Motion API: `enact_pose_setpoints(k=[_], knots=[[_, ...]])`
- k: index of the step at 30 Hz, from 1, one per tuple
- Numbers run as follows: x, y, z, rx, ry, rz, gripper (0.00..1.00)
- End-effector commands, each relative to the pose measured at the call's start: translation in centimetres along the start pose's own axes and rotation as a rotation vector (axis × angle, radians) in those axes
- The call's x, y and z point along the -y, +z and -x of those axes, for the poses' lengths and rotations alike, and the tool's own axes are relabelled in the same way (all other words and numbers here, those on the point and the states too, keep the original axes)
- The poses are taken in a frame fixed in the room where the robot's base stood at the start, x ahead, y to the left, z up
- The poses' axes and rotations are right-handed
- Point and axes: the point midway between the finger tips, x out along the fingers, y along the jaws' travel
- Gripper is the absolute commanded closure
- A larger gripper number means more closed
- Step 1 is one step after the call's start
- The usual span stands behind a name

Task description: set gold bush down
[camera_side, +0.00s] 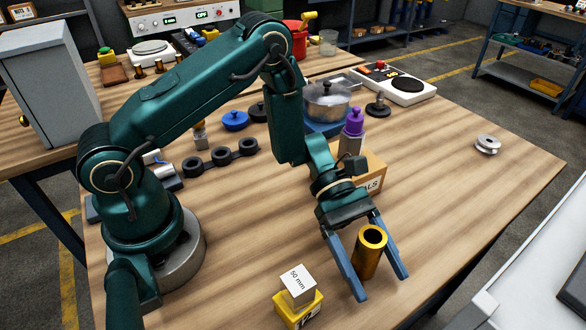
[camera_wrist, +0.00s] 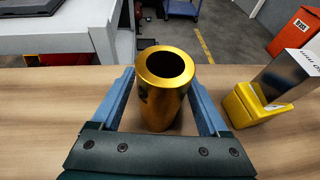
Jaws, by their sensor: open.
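The gold bush (camera_side: 368,256) is a hollow gold cylinder standing upright on the wooden table near the front edge. It also shows in the wrist view (camera_wrist: 166,100), upright with its dark bore facing up. My gripper (camera_side: 382,287) is open, with its two blue fingers on either side of the bush. In the wrist view my gripper (camera_wrist: 167,88) has visible gaps between the fingers and the bush.
A steel block marked 50 mm (camera_side: 298,285) sits on a yellow stand (camera_side: 299,309) left of the bush. A cardboard box (camera_side: 368,170) with a purple-topped bottle (camera_side: 354,122) stands behind the gripper. A silver pulley (camera_side: 487,144) lies at the right; the table around it is clear.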

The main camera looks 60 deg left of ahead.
Motion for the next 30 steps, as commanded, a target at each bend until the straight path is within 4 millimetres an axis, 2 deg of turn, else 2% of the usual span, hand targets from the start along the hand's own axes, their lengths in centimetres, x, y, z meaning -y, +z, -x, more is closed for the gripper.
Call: enact_pose_setpoints(k=[5, 15, 21, 24, 30], knots=[[-0.1, 1.1, 0.8, 0.000, 0.003, -0.001, 0.22], [-0.2, 1.0, 7.7, 0.001, 0.009, -0.002, 0.22], [-0.1, 1.0, 10.9, 0.001, 0.006, -0.002, 0.22], [-0.1, 1.0, 11.8, 0.002, 0.004, -0.002, 0.22], [0.5, 1.7, 12.5, -0.039, -0.023, -0.052, 0.22]])
